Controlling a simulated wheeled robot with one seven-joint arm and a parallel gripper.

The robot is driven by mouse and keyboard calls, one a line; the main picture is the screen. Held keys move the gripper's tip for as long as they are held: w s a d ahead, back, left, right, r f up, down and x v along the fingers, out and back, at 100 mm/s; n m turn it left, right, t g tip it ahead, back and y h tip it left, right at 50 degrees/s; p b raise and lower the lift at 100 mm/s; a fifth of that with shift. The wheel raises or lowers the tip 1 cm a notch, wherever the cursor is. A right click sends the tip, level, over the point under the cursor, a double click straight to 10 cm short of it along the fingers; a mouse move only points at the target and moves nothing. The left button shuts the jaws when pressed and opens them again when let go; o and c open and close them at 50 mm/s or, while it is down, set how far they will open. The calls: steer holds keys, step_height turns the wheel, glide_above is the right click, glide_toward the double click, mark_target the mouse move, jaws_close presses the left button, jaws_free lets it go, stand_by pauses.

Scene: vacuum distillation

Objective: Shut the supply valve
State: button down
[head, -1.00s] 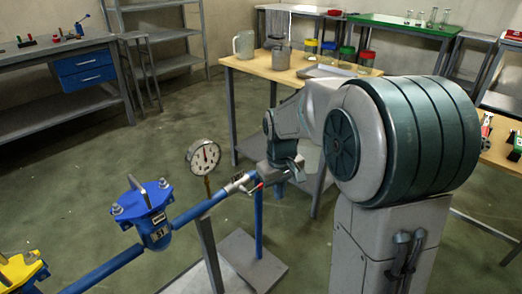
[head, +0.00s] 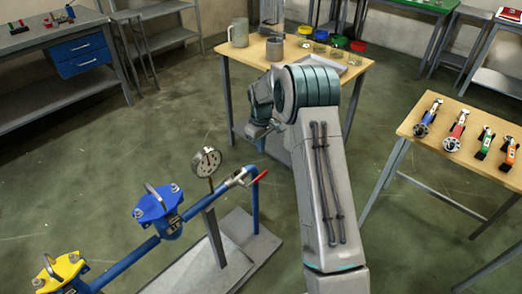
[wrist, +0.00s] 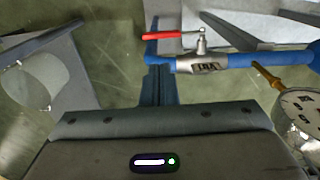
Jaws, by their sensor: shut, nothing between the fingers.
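The supply valve (head: 241,178) is a silver fitting on the blue pipe, with a red lever (head: 260,176) at the pipe's right end. In the wrist view the valve (wrist: 203,63) has a label, and its red lever (wrist: 178,34) points left, roughly along the pipe. My gripper (head: 264,132) is above and beyond the valve in the head view, apart from it. In the wrist view my gripper's dark fingers (wrist: 157,74) are together, just left of the valve body and below the lever. They hold nothing, and no contact with the lever shows.
A pressure gauge (head: 206,162) stands left of the valve. A wooden table (head: 290,77) with jars is behind my arm.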

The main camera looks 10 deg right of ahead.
mark_target(261, 174)
step_height(261, 174, down, 12)
steer(key=shift+f, duration=0.2)
stand_by(0.5)
